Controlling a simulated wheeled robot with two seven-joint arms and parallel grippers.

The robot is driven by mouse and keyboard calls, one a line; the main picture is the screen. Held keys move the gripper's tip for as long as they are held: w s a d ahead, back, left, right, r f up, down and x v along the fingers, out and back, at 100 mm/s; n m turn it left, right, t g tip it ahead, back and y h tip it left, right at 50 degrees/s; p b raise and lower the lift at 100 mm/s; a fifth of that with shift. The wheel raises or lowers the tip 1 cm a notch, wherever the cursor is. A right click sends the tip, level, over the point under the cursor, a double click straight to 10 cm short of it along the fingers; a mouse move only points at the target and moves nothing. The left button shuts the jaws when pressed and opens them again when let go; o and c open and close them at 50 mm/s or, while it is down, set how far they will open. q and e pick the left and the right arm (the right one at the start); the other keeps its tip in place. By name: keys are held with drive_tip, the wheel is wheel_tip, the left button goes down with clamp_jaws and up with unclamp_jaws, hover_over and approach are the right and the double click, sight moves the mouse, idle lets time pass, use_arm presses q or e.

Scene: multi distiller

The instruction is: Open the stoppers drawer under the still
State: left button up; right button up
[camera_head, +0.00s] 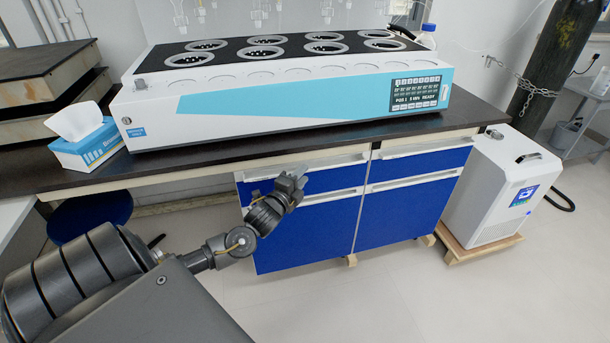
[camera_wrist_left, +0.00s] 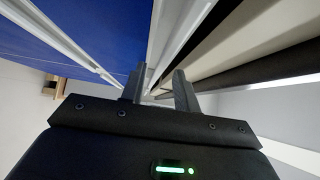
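The still (camera_head: 290,95) is a long white and light-blue unit with several round openings, standing on the dark bench. Under it is a blue cabinet with two columns of drawers with white top strips. The upper left drawer (camera_head: 335,180) and upper right drawer (camera_head: 425,163) both look shut. No readable label shows which holds stoppers. My left gripper (camera_head: 291,184) is in front of the upper left drawer, near its white strip. In the left wrist view the fingers (camera_wrist_left: 160,88) are apart, with a white strip (camera_wrist_left: 172,35) running toward the gap. Contact is unclear. My right gripper is out of view.
A tissue box (camera_head: 88,148) stands on the bench (camera_head: 190,165) at the left. A white chiller-like unit (camera_head: 500,190) on a wooden base stands right of the cabinet. A blue stool (camera_head: 90,215) is under the bench at left. The floor (camera_head: 400,300) before the cabinet is clear.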

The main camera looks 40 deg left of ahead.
use_arm(q)
drive_tip(key=shift+w+a, duration=0.15)
drive_tip(key=shift+w, duration=0.95)
clamp_jaws()
